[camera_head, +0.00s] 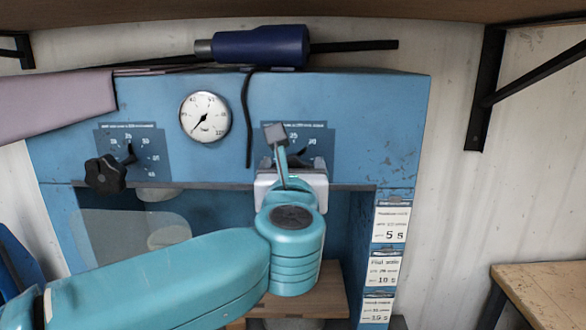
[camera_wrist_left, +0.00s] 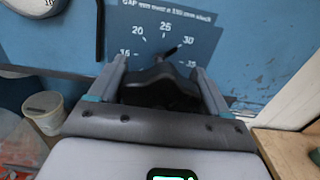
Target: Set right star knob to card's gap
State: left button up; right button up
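The right star knob (camera_wrist_left: 158,85) is black and sits on the blue press (camera_head: 375,105). In the left wrist view it lies between the two fingers of my left gripper (camera_wrist_left: 160,68), and its dark pointer (camera_wrist_left: 171,50) tilts up and right, between 25 and 30 and nearer 30. Whether the fingers press on the knob or only flank it, I cannot tell. In the head view my left gripper (camera_head: 291,170) hides most of this knob. The cards (camera_head: 391,223) hang on the press's right post; their gap lines are too small to read. My right gripper is not in view.
A left star knob (camera_head: 105,175) with its own scale sits below a round gauge (camera_head: 205,117). A blue-handled tool (camera_head: 262,46) lies on top of the press. A wooden table (camera_head: 545,285) stands at the right, and a dark bracket (camera_head: 487,90) is above it.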

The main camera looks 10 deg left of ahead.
pick_arm(q)
jog(key=shift+f+n+b, duration=0.2)
jog(key=shift+n+b, duration=0.2)
jog(key=shift+b, duration=0.35)
jog(key=n+b, duration=0.4)
jog(key=b, duration=0.2)
jog(key=shift+a+f, duration=0.15)
jog(key=shift+n+b, duration=1.45)
jog(key=shift+n, duration=0.55)
jog(key=shift+a+r, duration=0.1)
jog(key=shift+r, duration=0.1)
jog(key=o, duration=1)
jog(key=shift+c, duration=0.2)
